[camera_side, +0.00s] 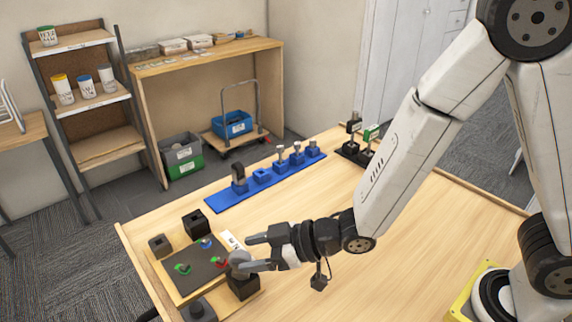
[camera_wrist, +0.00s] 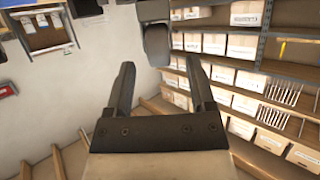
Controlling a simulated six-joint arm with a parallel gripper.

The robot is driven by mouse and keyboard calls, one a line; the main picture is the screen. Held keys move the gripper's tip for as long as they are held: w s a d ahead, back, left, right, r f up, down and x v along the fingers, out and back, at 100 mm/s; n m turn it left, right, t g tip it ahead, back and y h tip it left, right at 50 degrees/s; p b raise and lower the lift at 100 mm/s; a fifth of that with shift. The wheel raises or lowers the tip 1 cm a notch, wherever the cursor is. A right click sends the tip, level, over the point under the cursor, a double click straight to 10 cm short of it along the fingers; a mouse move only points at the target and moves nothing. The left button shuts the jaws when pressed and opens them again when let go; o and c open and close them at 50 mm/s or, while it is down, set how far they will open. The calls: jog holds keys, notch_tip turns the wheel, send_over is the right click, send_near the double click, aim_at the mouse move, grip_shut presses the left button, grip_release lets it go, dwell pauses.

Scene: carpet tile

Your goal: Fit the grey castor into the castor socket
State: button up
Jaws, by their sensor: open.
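The grey castor (camera_side: 238,259) shows as a rounded grey shape at the upper part of a black block (camera_side: 243,288), near the front left of the table. The block looks like the castor socket; how deep the castor sits in it is hidden. My gripper (camera_side: 247,253) is open and lies nearly level, its fingertips beside the castor. One finger overlaps the castor in the picture, so I cannot tell whether they touch. In the wrist view my gripper (camera_wrist: 161,82) is open with nothing between its fingers; a dark grey part (camera_wrist: 156,40) is beyond the tips.
A board (camera_side: 179,290) with a dark mat and red, green and blue pieces lies left of my gripper. Two black blocks (camera_side: 196,222) (camera_side: 160,246) stand behind it. A blue rack (camera_side: 220,200) with several fittings lies further back.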

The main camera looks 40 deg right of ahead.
notch_tip(320, 180, up, 8)
jog(key=s+d, duration=0.1)
jog(key=shift+s+d, duration=0.15)
dwell(0.5)
jog(key=shift+f, duration=0.1)
jog(key=shift+d, duration=0.1)
dwell(0.4)
jog(key=w+d+f+m+g+h, duration=0.1)
jog(key=d+f+m+h, duration=0.15)
jog(key=d, duration=0.35)
jog(key=d+f+m+h, duration=0.2)
jog(key=d+f+h, duration=0.15)
jog(key=d, duration=0.35)
jog(key=s+d+f+m+g+h, duration=0.3)
jog(key=s+d, duration=0.4)
jog(key=d, duration=0.3)
jog(key=m+g, duration=0.1)
jog(key=g, duration=0.1)
jog(key=shift+g, duration=0.4)
